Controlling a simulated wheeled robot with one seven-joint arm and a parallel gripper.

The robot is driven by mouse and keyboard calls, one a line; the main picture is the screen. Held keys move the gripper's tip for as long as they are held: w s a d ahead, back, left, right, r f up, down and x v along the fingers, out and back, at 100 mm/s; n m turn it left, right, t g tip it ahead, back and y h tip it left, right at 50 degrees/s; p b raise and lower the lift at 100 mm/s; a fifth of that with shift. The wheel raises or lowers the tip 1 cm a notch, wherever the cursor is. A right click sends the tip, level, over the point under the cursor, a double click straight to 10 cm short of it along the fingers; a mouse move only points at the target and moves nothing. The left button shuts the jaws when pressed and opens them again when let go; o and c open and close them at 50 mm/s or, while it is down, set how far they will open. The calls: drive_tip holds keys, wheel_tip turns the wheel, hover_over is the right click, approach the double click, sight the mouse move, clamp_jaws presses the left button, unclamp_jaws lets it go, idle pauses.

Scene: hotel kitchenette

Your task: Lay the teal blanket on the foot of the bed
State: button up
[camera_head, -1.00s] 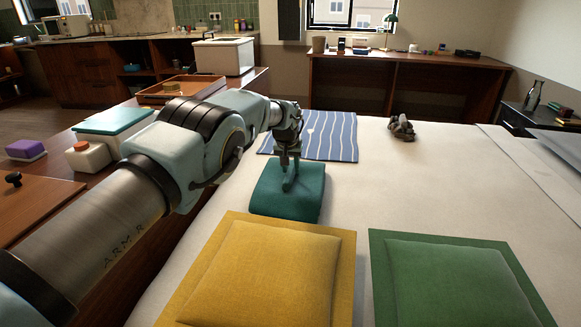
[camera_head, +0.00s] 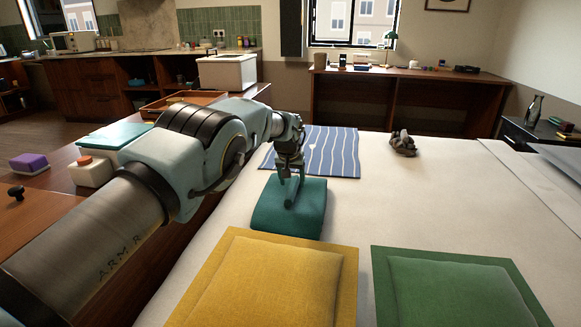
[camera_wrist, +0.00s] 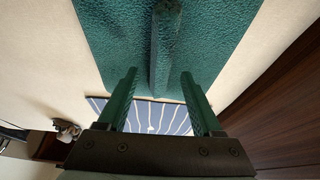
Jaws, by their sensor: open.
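The teal blanket (camera_head: 290,212) lies folded on the white bed (camera_head: 410,205), between the yellow pillow and the striped cloth. In the wrist view the teal blanket (camera_wrist: 205,45) fills the upper middle, with a raised fold along its centre. My gripper (camera_head: 290,200) is at the blanket, pointing down in the head view. In the wrist view my gripper (camera_wrist: 158,85) is open, its two fingers apart on either side of the fold's line. Nothing is seen clamped between them. Whether the fingertips touch the blanket cannot be told.
A blue striped cloth (camera_head: 335,152) lies just beyond the blanket. A yellow pillow (camera_head: 265,285) and a green pillow (camera_head: 450,290) lie nearer. A grey plush-like item (camera_head: 402,143) sits far right. A wooden counter (camera_head: 60,210) with boxes runs along the left. The bed's right half is mostly bare.

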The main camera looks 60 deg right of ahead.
drive_tip(key=v, duration=1)
drive_tip(key=shift+r+b, duration=0.35)
drive_tip(key=shift+s+a, duration=0.1)
drive_tip(key=shift+a, duration=0.05)
